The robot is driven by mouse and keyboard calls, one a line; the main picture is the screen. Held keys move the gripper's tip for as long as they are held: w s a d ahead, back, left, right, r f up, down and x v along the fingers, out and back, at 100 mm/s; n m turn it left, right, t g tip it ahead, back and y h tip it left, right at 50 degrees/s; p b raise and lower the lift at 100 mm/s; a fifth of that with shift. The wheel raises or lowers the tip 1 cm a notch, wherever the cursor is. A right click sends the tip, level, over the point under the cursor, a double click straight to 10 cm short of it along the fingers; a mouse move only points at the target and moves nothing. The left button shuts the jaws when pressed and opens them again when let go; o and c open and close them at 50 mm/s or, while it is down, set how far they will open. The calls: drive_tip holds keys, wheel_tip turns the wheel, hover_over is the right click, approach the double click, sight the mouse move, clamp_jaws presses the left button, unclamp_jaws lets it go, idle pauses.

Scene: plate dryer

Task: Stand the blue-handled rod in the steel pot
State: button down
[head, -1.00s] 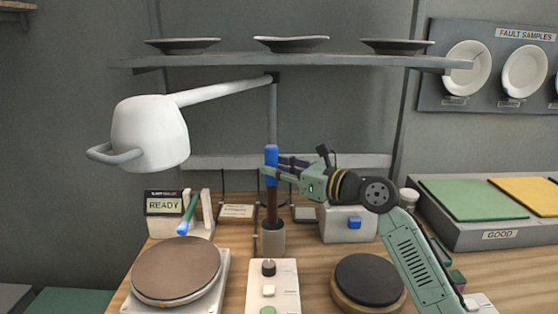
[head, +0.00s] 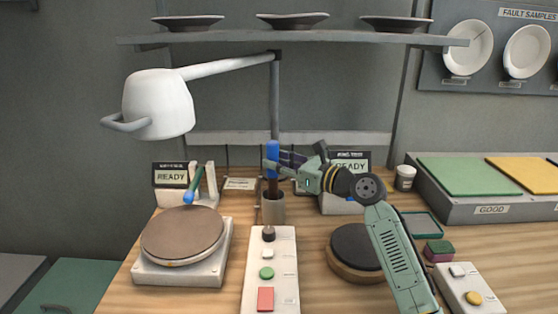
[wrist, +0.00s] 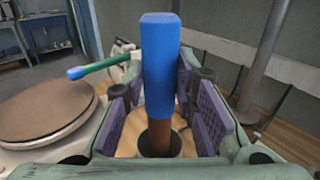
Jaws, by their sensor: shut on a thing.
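The blue-handled rod (head: 272,156) is upright, with a blue grip on top and a brown shaft below. My gripper (head: 273,167) is shut on its blue handle from the right. In the wrist view the blue handle (wrist: 159,65) stands between the two purple finger pads. The steel pot (head: 272,210) is a grey cylinder on the bench, directly below the rod. The rod's brown shaft (wrist: 159,138) goes down into the dark mouth of the pot in the wrist view. The rod's lower end is hidden inside the pot.
A hotplate (head: 183,235) stands left, with a green, blue-tipped rod (head: 194,185) behind it. A button panel (head: 267,270) is in front of the pot. A round black plate (head: 352,248) is to the right. A white lamp (head: 160,103) hangs above left.

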drive_tip(key=c, duration=1.2)
unclamp_jaws()
drive_tip(key=v, duration=1.2)
